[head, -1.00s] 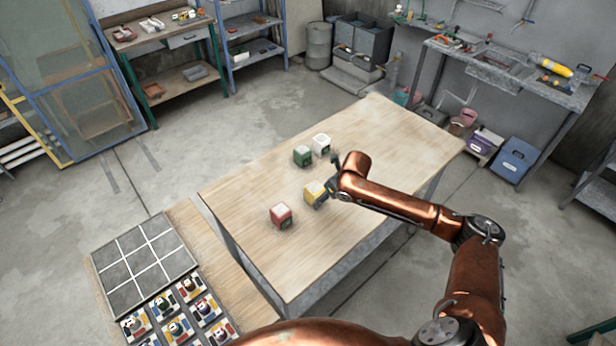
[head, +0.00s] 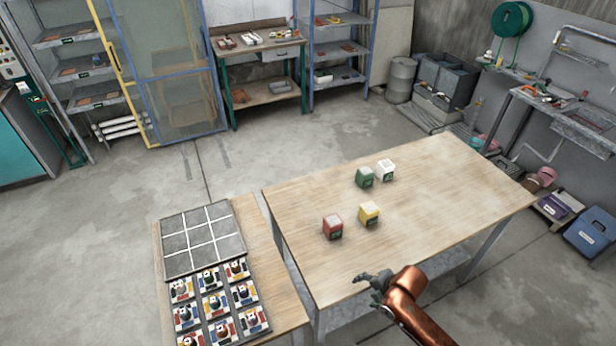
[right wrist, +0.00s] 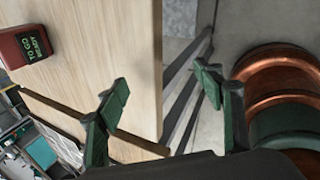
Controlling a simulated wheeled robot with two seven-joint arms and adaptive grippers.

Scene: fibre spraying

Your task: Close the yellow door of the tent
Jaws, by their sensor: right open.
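The tent (head: 178,75) is a tall booth with blue frame bars and see-through panels, at the back left in the head view. Its yellow-framed door (head: 127,82) is at the booth's left side, its foot on the floor; it seems to stand at an angle to the blue frame, but I cannot tell how far. My right gripper (head: 372,281) is over the front edge of the wooden table, far from the door. In the right wrist view its two green fingers (right wrist: 165,95) are apart with nothing between them. My left gripper is not in view.
Red (head: 332,227), yellow (head: 369,213), green (head: 364,177) and white (head: 386,170) cubes stand on the wooden table (head: 450,190). A lower table with a grid tray (head: 203,240) and several small parts stands left of it. Open floor (head: 110,200) lies before the booth.

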